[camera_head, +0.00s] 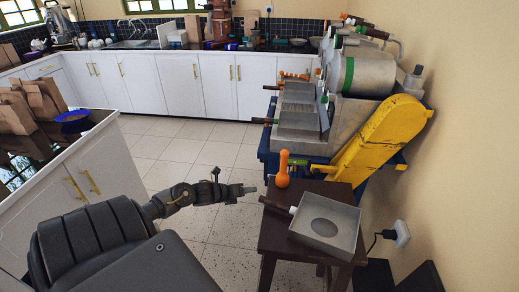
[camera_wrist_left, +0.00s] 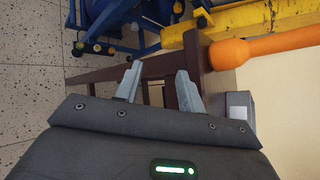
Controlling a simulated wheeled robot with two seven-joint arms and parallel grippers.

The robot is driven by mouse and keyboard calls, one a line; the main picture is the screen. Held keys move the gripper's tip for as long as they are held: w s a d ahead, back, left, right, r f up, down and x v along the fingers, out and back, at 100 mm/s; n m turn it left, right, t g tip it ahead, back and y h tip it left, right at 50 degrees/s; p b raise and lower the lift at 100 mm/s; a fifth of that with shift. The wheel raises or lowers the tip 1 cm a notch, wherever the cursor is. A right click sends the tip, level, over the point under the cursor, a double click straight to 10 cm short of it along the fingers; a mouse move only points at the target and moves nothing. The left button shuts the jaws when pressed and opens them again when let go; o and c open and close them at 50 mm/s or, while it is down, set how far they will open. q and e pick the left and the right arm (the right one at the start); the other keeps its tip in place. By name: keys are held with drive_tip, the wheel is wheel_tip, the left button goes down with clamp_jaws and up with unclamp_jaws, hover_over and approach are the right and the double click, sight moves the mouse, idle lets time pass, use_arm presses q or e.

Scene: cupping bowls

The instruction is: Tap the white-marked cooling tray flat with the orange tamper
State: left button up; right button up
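The orange tamper (camera_head: 283,168) stands upright at the back left of a dark wooden stool. It also shows at the right of the left wrist view (camera_wrist_left: 265,47), lying sideways in that picture. The grey cooling tray (camera_head: 347,245) rests on the stool, with a round darker patch inside. Its dark handle points left, with a white mark (camera_head: 293,210) where it joins the tray. My left gripper (camera_head: 252,189) is just left of the tamper, apart from it. In the left wrist view its two fingers (camera_wrist_left: 156,88) are spread with nothing between them. My right gripper is not in view.
The stool (camera_head: 270,240) stands before a roasting machine with a yellow chute (camera_head: 378,135). Other trays (camera_head: 298,118) with green and orange marks sit on the machine. A counter with paper bags (camera_head: 40,100) is at left. A wall socket (camera_head: 400,233) is at right.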

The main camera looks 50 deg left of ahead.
use_arm(q)
wheel_tip(320, 180, up, 10)
drive_tip(key=w+d+m+h, duration=0.2)
drive_tip(key=w+m, duration=0.1)
drive_tip(key=m, duration=0.4)
wheel_tip(320, 180, up, 3)
drive_tip(key=m+h+b, duration=0.1)
drive_tip(key=m+b, duration=0.2)
drive_tip(key=m, duration=0.1)
hover_over(278, 177)
drive_tip(key=shift+w+t, duration=0.25)
drive_tip(key=shift+t, duration=0.15)
drive_tip(key=shift+s+r+p, duration=0.1)
drive_tip(key=shift+p, duration=0.25)
drive_tip(key=shift+c, duration=1.1)
drive_tip(key=shift+s, duration=0.1)
clamp_jaws()
drive_tip(key=shift+r, duration=0.5)
wheel_tip(278, 177, up, 5)
drive_tip(key=p, duration=0.3)
